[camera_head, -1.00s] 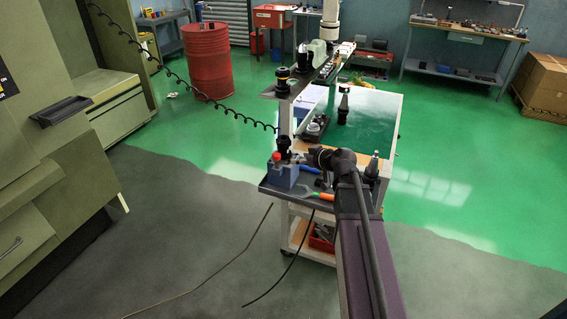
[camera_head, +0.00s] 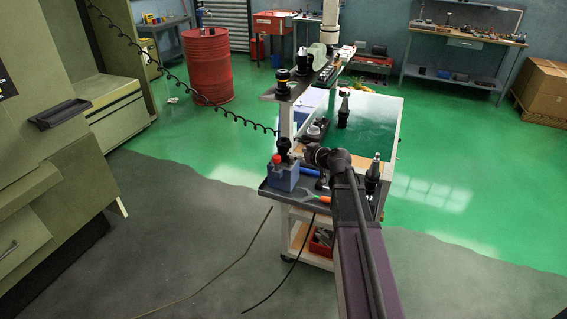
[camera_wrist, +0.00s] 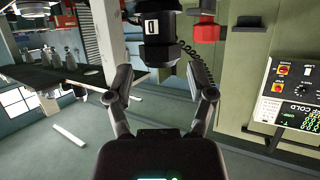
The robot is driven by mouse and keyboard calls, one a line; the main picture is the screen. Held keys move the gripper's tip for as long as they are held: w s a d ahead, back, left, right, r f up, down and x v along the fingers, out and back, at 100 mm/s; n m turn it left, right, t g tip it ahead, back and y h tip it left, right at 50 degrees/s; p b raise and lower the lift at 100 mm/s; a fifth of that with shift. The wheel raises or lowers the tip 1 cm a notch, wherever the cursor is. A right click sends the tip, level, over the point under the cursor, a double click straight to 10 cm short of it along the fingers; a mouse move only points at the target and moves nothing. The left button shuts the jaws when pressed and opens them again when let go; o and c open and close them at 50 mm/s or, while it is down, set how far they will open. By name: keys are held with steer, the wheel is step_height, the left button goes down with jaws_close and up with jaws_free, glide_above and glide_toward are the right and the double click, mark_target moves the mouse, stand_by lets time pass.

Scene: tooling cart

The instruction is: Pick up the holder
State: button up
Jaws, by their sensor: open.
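A black tool holder (camera_head: 283,147) stands upright on a blue fixture block (camera_head: 284,178) with a red knob, at the front left of the cart. In the wrist view the holder (camera_wrist: 160,38) is a dark cylinder with a small white label, at the top centre. My gripper (camera_head: 299,153) is just right of the holder in the head view, partly hidden by my wrist. In the wrist view its two fingers (camera_wrist: 162,82) are spread, one to each side below the holder, with nothing clearly between them. I cannot tell whether they touch it.
The red knob (camera_wrist: 207,30) is close to the right finger in the wrist view. Another holder with a silver tip (camera_head: 374,172) stands at the cart's right. An orange-handled tool (camera_head: 321,198) lies on the front tray.

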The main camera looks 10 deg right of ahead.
mark_target(287, 151)
steer(key=shift+b+x, duration=0.65)
steer(key=shift+x, duration=1.7)
steer(key=shift+w, duration=0.1)
steer(key=shift+b+x, duration=1.05)
steer(key=shift+x, duration=1.5)
steer(key=shift+d, duration=0.1)
jaws_close()
steer(key=shift+r, duration=0.1)
